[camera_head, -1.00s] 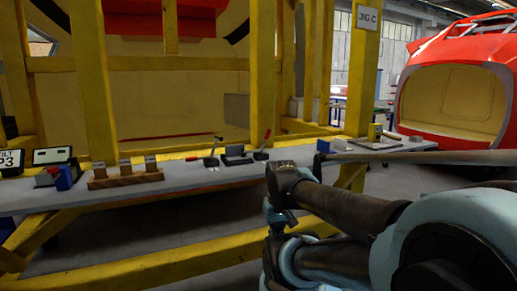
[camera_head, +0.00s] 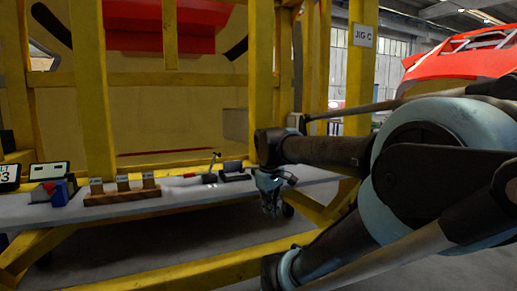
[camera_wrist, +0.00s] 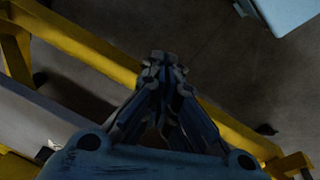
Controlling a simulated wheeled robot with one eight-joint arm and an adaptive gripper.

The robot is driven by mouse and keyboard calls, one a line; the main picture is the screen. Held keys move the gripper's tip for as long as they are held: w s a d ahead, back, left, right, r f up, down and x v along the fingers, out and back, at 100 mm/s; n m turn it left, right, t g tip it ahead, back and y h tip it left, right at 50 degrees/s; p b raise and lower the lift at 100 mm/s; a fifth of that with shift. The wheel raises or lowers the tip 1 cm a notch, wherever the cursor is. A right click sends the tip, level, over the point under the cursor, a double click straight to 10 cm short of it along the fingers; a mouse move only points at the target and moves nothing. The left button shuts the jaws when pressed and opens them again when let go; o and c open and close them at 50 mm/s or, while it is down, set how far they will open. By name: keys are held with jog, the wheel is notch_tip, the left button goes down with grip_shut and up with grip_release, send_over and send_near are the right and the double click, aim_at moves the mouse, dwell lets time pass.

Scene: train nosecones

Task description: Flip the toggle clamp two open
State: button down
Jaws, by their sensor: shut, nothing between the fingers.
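One toggle clamp (camera_head: 211,172), with a dark upright handle and a red part beside its base, stands on the grey bench in the head view. A second upright handle seen earlier to its right is now hidden behind my arm. I cannot tell which clamp is number two. My gripper (camera_head: 270,207) hangs at the bench's front edge, right of the visible clamp and apart from it. In the wrist view my gripper (camera_wrist: 163,62) is shut and empty, with floor and a yellow beam behind its fingers. No clamp shows there.
The grey bench (camera_head: 110,214) carries a wooden block with metal pieces (camera_head: 122,191), a dark box (camera_head: 236,171), a blue-and-red item (camera_head: 60,190) and display boxes (camera_head: 50,172). A yellow beam (camera_head: 165,275) runs low in front.

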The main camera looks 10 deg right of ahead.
jog(key=w+a+r+n+h, duration=0.1)
jog(key=w+a+r+n, duration=0.1)
jog(key=w+r+n, duration=0.6)
jog(key=w+a+r+n+h, duration=0.1)
jog(key=w+r+n, duration=0.7)
jog(key=w+r, duration=0.9)
jog(key=shift+w+a+r+n+h, duration=0.3)
jog(key=shift+w+a+r, duration=0.1)
jog(key=shift+a+r, duration=0.4)
jog(key=shift+d, duration=0.15)
jog(key=w+d+r+x, duration=0.1)
jog(key=d+x, duration=0.1)
jog(key=x, duration=1)
jog(key=shift+w+d+f, duration=0.15)
jog(key=shift+d+f, duration=0.15)
jog(key=shift+a, duration=0.1)
